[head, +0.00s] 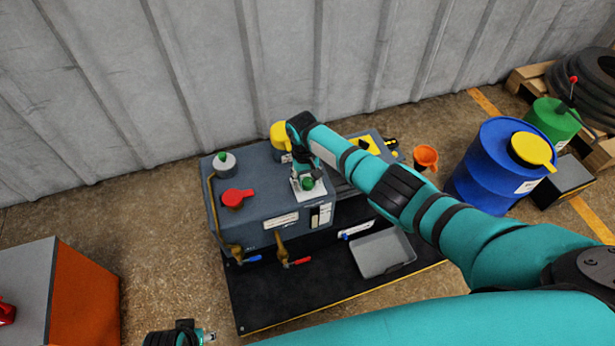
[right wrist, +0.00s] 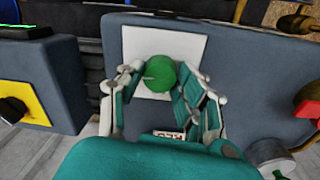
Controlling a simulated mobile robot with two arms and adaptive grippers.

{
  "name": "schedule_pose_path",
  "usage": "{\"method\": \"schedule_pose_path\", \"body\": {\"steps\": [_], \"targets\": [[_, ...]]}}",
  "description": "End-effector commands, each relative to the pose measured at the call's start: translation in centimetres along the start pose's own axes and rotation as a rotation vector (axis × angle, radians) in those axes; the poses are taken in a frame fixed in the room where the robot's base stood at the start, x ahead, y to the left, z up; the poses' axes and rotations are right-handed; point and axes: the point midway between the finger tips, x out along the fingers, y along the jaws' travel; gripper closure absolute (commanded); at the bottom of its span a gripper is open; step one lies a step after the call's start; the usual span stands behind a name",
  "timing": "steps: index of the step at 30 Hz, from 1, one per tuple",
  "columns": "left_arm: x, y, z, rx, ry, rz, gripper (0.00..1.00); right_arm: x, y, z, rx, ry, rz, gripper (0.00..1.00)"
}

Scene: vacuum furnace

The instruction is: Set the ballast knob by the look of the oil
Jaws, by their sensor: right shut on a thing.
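A green round knob (head: 308,183) sits on a white square plate (head: 297,194) on top of the grey pump housing (head: 258,203). In the right wrist view the knob (right wrist: 160,73) has a pale pointer mark on its left side. My right gripper (right wrist: 158,80) is shut on the knob, one finger on each side. On the housing's front face is a small panel with a dark window and a white strip (head: 321,215); the oil's look cannot be made out. My left gripper (head: 180,335) shows only partly at the bottom edge; its jaws are unclear.
A red cap (head: 236,197), a white-and-green cap (head: 224,162) and a yellow cap (head: 281,135) are on the pump unit. Brass valves, a grey tray (head: 382,253) and an orange funnel (head: 426,157) are nearby. A blue drum (head: 498,165) stands right; an orange-sided cabinet (head: 85,300) stands left.

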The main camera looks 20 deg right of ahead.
Motion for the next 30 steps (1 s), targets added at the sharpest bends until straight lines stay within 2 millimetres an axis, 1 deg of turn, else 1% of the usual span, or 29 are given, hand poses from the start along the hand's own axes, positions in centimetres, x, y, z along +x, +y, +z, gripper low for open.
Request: {"method": "schedule_pose_path", "body": {"steps": [6, 15, 16, 21, 30], "targets": [[0.45, 0.04, 0.19, 0.001, -0.001, 0.001, 0.6, 0.08, -0.02, 0.07, 0.02, -0.003, 0.0, 0.97], [0.47, 0.05, 0.21, 0.001, -0.001, 0.001, 0.6, 0.08, -0.01, 0.05, 0.021, -0.002, 0.0, 0.97], [0.47, 0.05, 0.21, 0.001, -0.001, 0.001, 0.6, 0.08, -0.02, 0.05, 0.021, -0.002, 0.0, 0.64], [0.46, 0.05, 0.2, 0.001, -0.001, 0.001, 0.6, 0.06, -0.01, 0.03, 0.021, -0.002, 0.0, 0.42], [0.44, 0.0, 0.2, -0.001, -0.003, 0.0, 0.6, -0.14, -0.02, -0.03, 0.02, 0.0, -0.001, 0.42]]}}
